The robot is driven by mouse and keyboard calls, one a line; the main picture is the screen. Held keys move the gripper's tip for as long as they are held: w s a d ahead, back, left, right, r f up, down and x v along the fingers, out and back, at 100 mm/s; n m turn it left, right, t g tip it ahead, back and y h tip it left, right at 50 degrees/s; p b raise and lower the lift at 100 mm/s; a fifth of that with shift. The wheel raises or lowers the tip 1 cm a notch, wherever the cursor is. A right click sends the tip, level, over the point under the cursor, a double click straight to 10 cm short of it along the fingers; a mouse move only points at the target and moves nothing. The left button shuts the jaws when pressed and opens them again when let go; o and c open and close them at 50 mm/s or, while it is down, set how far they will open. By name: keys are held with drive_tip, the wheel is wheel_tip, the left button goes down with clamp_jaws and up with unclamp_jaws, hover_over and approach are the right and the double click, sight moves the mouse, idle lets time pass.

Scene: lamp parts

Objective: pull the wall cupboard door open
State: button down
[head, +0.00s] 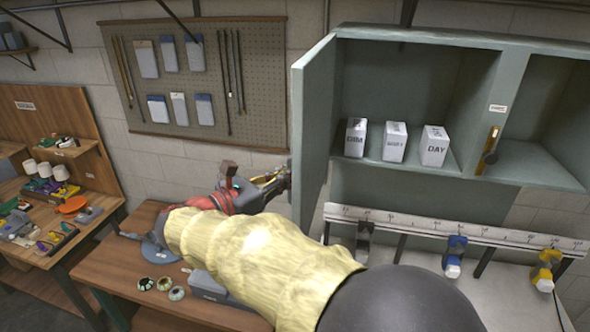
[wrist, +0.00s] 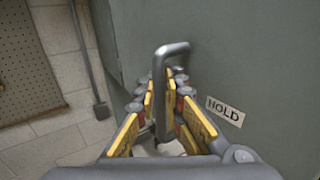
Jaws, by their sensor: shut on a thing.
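The wall cupboard (head: 415,40) is a grey-green open box on the wall at the upper right in the head view. Its door (head: 314,130) stands swung out at the left side, seen nearly edge-on. The door fills much of the wrist view (wrist: 235,60), with a "HOLD" label (wrist: 225,111). A grey bar handle (wrist: 160,85) stands out from the door. My gripper (wrist: 163,98) has its yellow-padded fingers on both sides of the handle and is shut on it. In the head view my gripper (head: 272,180) reaches the outer face of the door.
Three white boxes (head: 395,141) stand on the cupboard floor. A rail with hooks (head: 460,228) runs below it. A pegboard (head: 200,80) hangs at the left. A wooden bench (head: 120,265) with small parts lies under my arm.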

drive_tip(key=shift+f, duration=0.15)
drive_tip(key=c, duration=2)
unclamp_jaws()
drive_tip(key=shift+s+a, duration=0.15)
drive_tip(key=shift+s, duration=0.1)
drive_tip(key=shift+c, duration=0.2)
drive_tip(key=shift+o, duration=0.4)
drive_tip(key=shift+w, duration=0.1)
drive_tip(key=v, duration=1.1)
drive_tip(key=shift+s+a, duration=0.25)
drive_tip(key=shift+s, duration=0.05)
